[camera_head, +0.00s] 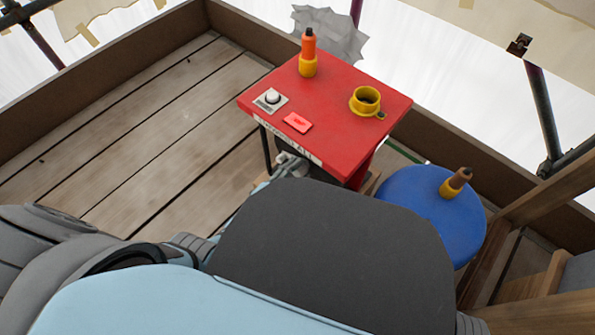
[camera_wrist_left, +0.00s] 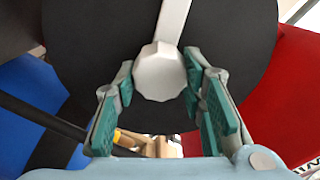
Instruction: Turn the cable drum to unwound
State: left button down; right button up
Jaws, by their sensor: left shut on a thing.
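In the left wrist view, a large black disc (camera_wrist_left: 90,45), which looks like the cable drum's face, fills the upper middle. A white strip (camera_wrist_left: 174,18) runs across it to a white faceted knob (camera_wrist_left: 160,72). My left gripper (camera_wrist_left: 160,84) has its green-padded fingers on either side of the knob and is shut on it. In the head view, my left gripper (camera_head: 288,166) shows small below the red table's front edge, largely hidden by my own body. My right gripper is not in view.
A red table (camera_head: 335,85) bears an orange-handled tool (camera_head: 308,44), a yellow cup (camera_head: 366,100), a white round button (camera_head: 271,97) and a red switch (camera_head: 297,122). A blue round stool (camera_head: 415,190) holds a brown-and-yellow piece (camera_head: 456,182). Low wooden walls edge the plank floor (camera_head: 130,130), clear at left.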

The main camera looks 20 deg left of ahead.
pick_arm(q)
jog(key=c, duration=1)
grip_release()
jog(key=shift+c, duration=0.2)
jog(key=v, duration=1.2)
